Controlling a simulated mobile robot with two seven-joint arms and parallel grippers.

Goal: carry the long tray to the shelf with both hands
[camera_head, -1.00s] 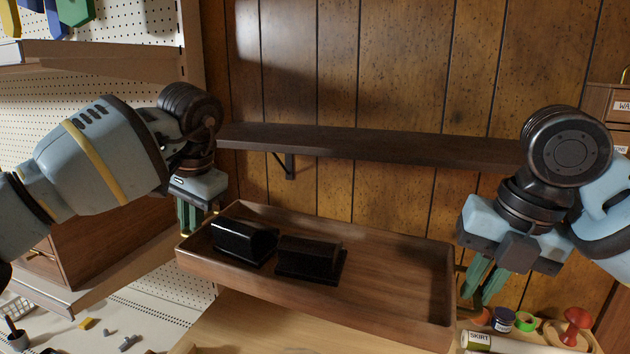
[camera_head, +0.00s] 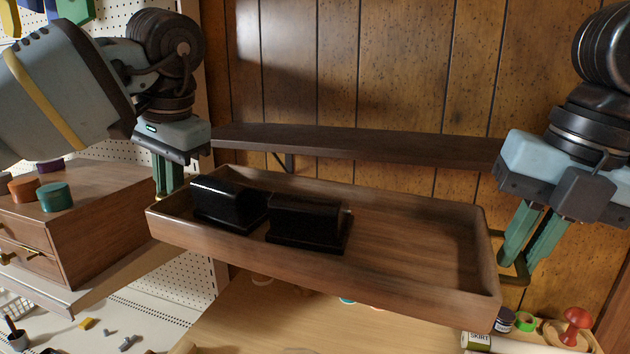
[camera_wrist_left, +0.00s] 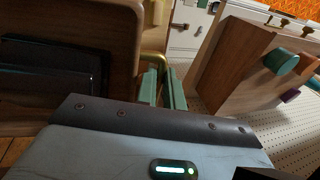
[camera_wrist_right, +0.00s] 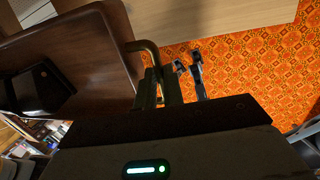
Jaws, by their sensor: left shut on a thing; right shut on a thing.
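The long wooden tray (camera_head: 330,265) is held in the air above the table, in front of the shelf. Two black box-like things, one on the left (camera_head: 229,204) and one on the right (camera_head: 308,222), sit in its left half. My left gripper (camera_head: 170,190) is shut on the tray's left handle; the brass handle shows between its fingers in the left wrist view (camera_wrist_left: 163,88). My right gripper (camera_head: 528,250) is shut on the right handle (camera_head: 514,273). The dark wooden shelf (camera_head: 360,147) is on the panelled wall behind the tray; its visible top is bare.
A wooden drawer cabinet (camera_head: 95,235) with several thread-coloured spools on top stands at the left, near my left arm. The table (camera_head: 270,320) below holds small items, including a red mushroom-shaped thing (camera_head: 573,325) at the right. A pegboard is at the left.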

